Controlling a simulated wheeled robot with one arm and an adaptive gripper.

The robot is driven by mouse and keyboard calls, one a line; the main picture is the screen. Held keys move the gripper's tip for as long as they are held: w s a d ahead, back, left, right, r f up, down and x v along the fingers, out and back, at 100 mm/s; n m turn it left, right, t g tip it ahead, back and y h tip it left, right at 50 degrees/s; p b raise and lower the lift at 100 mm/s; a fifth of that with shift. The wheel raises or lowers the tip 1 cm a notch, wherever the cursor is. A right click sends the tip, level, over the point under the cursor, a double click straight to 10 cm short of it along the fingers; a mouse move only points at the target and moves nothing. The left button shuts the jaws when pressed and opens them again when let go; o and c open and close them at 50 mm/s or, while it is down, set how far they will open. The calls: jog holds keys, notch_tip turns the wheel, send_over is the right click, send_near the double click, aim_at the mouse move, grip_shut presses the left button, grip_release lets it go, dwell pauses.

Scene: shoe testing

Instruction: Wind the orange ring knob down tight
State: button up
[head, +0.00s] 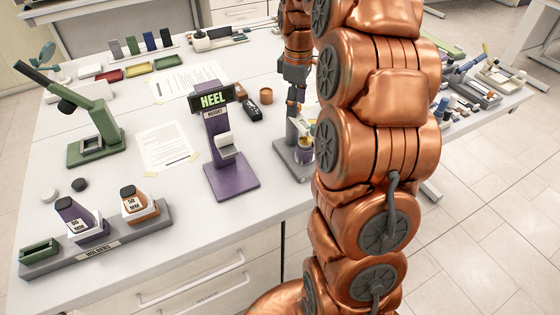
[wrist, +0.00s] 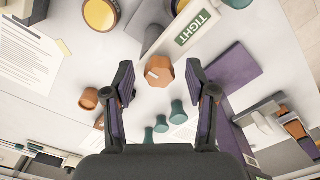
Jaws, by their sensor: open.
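An orange knob with faceted sides and a white mark on top (wrist: 162,74) shows in the wrist view, beside a grey fixture with a TIGHT label (wrist: 198,27). My gripper (wrist: 160,64) is open, its two dark fingers on either side of the knob in the picture. I see a gap on both sides, and no contact. How far the fingertips are above the knob is hard to tell. In the head view my gripper (head: 292,98) points down over the bench by the grey fixture (head: 291,142); the knob cannot be made out there.
A purple HEEL height stand (head: 218,150) is left of the fixture. Several teal pieces (wrist: 179,112) and an orange cup (wrist: 89,98) lie near the gripper. A yellow-topped round part (wrist: 100,14) is close by. A holder rack (head: 98,240) is at front left.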

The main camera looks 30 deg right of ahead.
jog(key=n+p, duration=0.3)
jog(key=n, duration=0.1)
jog(key=shift+r+p, duration=0.15)
jog(key=shift+p, duration=0.2)
jog(key=shift+r+b, duration=1.4)
jog(key=shift+r, duration=2.35)
jog(key=shift+s+a+r, duration=0.2)
jog(key=shift+s+a, duration=0.05)
jog(key=shift+a, duration=0.3)
jog(key=s+a+f+m+g+p, duration=0.1)
jog(key=s+a+m+p, duration=0.4)
jog(key=s+a, duration=1.3)
jog(key=s+f+m, duration=0.1)
jog(key=s+m, duration=0.2)
jog(key=s, duration=0.1)
jog(key=shift+s, duration=0.15)
jog(key=shift+s+a, duration=0.1)
jog(key=shift+a, duration=0.05)
